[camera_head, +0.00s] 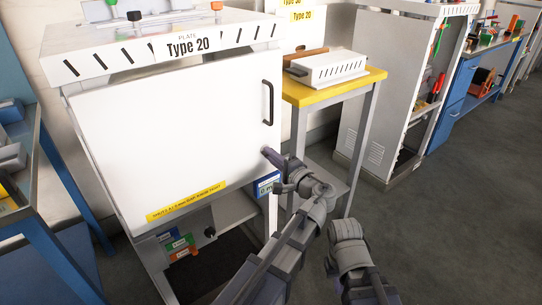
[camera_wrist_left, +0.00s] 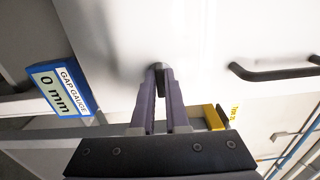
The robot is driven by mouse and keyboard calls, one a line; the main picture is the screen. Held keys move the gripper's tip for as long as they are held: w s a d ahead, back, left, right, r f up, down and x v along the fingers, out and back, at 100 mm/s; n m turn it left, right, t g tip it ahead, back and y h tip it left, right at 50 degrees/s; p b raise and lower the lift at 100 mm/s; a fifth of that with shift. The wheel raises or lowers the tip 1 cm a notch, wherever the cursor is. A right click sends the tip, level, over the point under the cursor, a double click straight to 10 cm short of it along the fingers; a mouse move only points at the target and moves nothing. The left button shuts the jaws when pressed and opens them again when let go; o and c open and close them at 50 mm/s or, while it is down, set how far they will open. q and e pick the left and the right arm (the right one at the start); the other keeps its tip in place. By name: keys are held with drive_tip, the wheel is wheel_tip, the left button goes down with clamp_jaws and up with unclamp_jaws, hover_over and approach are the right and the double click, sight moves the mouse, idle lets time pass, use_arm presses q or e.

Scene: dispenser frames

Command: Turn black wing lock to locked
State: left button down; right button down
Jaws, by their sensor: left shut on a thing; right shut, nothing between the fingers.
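The black wing lock (camera_wrist_left: 158,68) sits on the white door (camera_head: 180,130) of the cabinet marked Type 20, near its right edge below the handle. My left gripper (camera_head: 268,155) reaches it from the right. In the left wrist view my left gripper's purple fingers (camera_wrist_left: 160,90) are shut on the wing lock and hide much of it. In the head view the lock is mostly hidden by the fingers. My right arm shows at the lower middle of the head view, but I cannot make out its fingers.
A black door handle (camera_head: 268,102) is above the lock; it also shows in the left wrist view (camera_wrist_left: 270,72). A blue-framed gap gauge reading 0 mm (camera_wrist_left: 62,90) is beside the door. A yellow-topped stand (camera_head: 335,88) is to the right. Open floor lies at the lower right.

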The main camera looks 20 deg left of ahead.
use_arm(q)
drive_tip(key=shift+n, duration=0.3)
drive_tip(key=c, duration=0.9)
unclamp_jaws()
